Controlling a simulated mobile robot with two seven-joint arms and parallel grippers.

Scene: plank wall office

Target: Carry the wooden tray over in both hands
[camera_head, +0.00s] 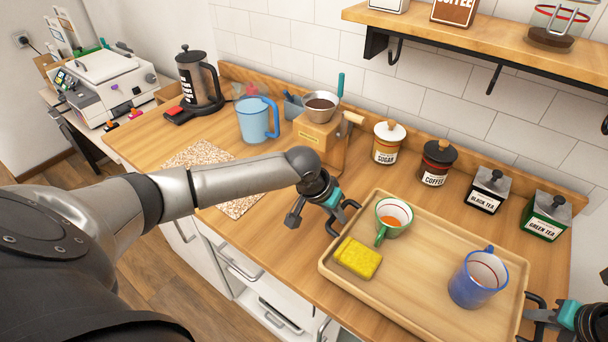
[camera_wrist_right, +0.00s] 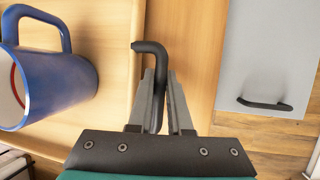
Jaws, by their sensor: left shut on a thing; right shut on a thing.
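The wooden tray (camera_head: 415,272) is at the right of the counter in the head view; I cannot tell whether it touches the counter. A green cup with orange-brown liquid (camera_head: 396,208), a yellow sponge (camera_head: 358,258) and a blue mug (camera_head: 477,280) are on it, both cups upright. My left gripper (camera_head: 342,212) is shut on the tray's left black handle. My right gripper (camera_head: 538,312) is shut on the right handle (camera_wrist_right: 150,48), which shows between its fingers in the right wrist view. The blue mug (camera_wrist_right: 55,75) stands left of that handle.
Sugar (camera_head: 389,143), coffee (camera_head: 437,163), black tea (camera_head: 488,191) and green tea (camera_head: 546,216) containers line the wall behind the tray. A coffee grinder (camera_head: 318,140), blue pitcher (camera_head: 257,120) and French press (camera_head: 199,85) stand further left. A speckled mat (camera_head: 203,158) lies on the counter.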

